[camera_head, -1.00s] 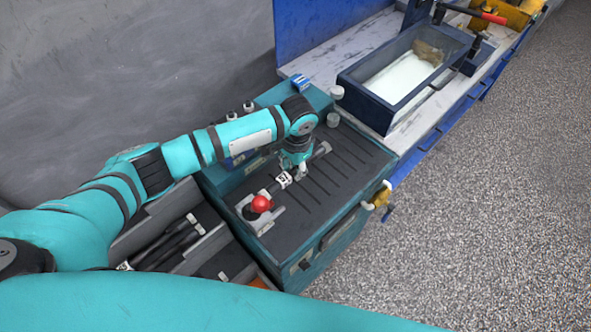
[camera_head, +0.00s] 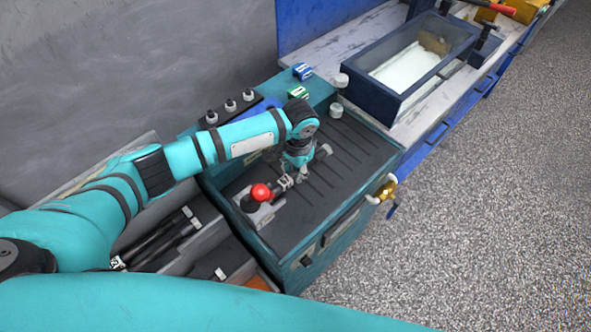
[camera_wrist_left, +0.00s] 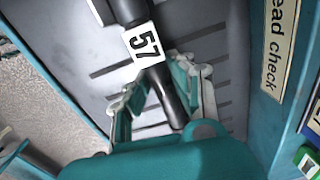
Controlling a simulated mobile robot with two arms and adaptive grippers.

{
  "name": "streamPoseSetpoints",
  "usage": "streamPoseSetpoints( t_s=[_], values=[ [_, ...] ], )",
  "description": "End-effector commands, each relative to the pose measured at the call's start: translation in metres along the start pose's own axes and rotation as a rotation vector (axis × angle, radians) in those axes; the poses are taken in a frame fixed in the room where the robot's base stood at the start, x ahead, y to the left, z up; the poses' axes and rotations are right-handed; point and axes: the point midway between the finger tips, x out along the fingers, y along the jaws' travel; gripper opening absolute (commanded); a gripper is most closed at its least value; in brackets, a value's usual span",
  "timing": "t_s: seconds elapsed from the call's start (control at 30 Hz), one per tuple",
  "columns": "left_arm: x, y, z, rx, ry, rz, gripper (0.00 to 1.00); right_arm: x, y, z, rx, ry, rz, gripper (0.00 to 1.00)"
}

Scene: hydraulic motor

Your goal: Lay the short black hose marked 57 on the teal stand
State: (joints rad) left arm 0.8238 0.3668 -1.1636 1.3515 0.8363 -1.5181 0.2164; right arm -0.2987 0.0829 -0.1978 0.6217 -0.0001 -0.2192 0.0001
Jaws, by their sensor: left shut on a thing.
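My right gripper is not in view.
A clamp with a red ball knob (camera_head: 261,192) is on the stand, near the tag end of the hose. Grey bins with other black hoses (camera_head: 165,240) lie left of it. A dark blue tank (camera_head: 400,80) stands behind right.

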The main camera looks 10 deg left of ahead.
Motion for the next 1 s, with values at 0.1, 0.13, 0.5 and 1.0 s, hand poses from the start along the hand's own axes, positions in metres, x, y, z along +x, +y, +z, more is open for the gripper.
streamPoseSetpoints(
  t_s=[0.1, 0.13, 0.5, 1.0],
  values=[
    [-0.001, 0.000, 0.000, 0.000, 0.001, 0.000, 0.00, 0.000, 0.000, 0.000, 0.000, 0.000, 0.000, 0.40],
    [-0.001, 0.000, 0.000, 0.000, 0.001, 0.000, 0.00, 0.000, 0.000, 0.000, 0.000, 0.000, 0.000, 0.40],
    [0.004, 0.000, 0.000, 0.000, 0.001, 0.000, 0.00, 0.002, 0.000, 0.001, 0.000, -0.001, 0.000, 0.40],
    [0.015, 0.001, 0.000, -0.001, 0.001, 0.000, 0.00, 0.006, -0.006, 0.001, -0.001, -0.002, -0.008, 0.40]
  ],
)
